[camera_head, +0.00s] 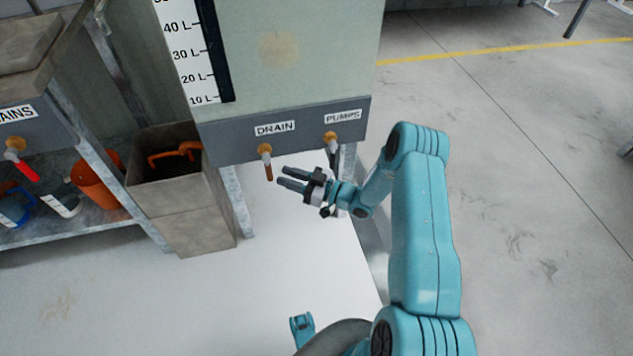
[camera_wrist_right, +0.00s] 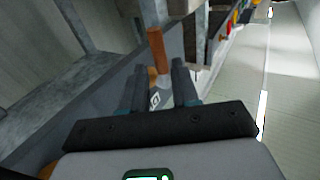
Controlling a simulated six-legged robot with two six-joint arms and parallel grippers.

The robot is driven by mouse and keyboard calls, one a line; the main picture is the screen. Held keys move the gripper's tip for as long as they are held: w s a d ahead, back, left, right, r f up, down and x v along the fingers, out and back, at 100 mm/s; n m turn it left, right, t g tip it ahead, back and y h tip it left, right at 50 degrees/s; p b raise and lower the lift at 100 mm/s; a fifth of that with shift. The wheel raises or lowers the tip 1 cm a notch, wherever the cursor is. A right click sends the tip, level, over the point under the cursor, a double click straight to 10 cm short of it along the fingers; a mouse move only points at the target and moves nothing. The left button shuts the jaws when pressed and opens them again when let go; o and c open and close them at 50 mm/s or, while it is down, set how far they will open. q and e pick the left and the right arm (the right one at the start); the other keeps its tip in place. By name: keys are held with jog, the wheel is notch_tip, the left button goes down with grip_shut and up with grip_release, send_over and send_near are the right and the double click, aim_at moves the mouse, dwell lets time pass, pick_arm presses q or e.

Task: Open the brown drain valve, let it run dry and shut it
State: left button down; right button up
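The drain valve (camera_head: 265,151) sits under the DRAIN label on the grey front panel of the tank. Its brown lever (camera_head: 268,171) hangs straight down. My right gripper (camera_head: 281,176) is open and empty just to the right of the lever, its two fingers pointing at it. In the right wrist view the brown lever (camera_wrist_right: 156,50) shows in line with the gap between the fingertips (camera_wrist_right: 159,68). Whether either finger touches it, I cannot tell. My left gripper is out of view.
The PUMPS valve (camera_head: 331,138), with a dark lever, is close behind my right wrist. A grey bin (camera_head: 187,207) with an orange object inside stands left below the drain. A shelf (camera_head: 80,228) with containers is at far left. Open floor (camera_head: 540,200) lies right.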

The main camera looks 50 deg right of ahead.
jog(key=p+v, duration=0.1)
jog(key=v, duration=0.9)
jog(key=shift+a, duration=0.1)
dwell(2.0)
jog(key=w+a+r+n+g+y, duration=0.1)
jog(key=w+a+r+n+y, duration=0.2)
jog(key=a, duration=0.4)
jog(key=w+a+r+g+y, duration=0.1)
jog(key=w+a+r+y, duration=0.1)
jog(key=w+a, duration=0.4)
jog(key=a+f+m+g+h, duration=0.1)
jog(key=a+m+g+h, duration=0.15)
jog(key=a, duration=1.15)
jog(key=s+a+f+m+g+h, duration=0.4)
jog(key=s+f, duration=0.2)
jog(key=f, duration=0.1)
jog(key=s+d+f+m+g+h, duration=0.1)
jog(key=s+f+m+g, duration=0.2)
jog(key=s, duration=0.5)
jog(key=s+d+f+m+g+h, duration=0.1)
jog(key=s+f+g+h, duration=0.2)
jog(key=s, duration=0.5)
notch_tip(320, 180, up, 30)
jog(key=s+g+y+p, duration=0.1)
jog(key=g+p, duration=0.1)
jog(key=p, duration=2.8)
jog(key=shift+s+a+f+n, duration=0.15)
jog(key=shift+s+a+n, duration=0.05)
jog(key=shift+a+n, duration=0.2)
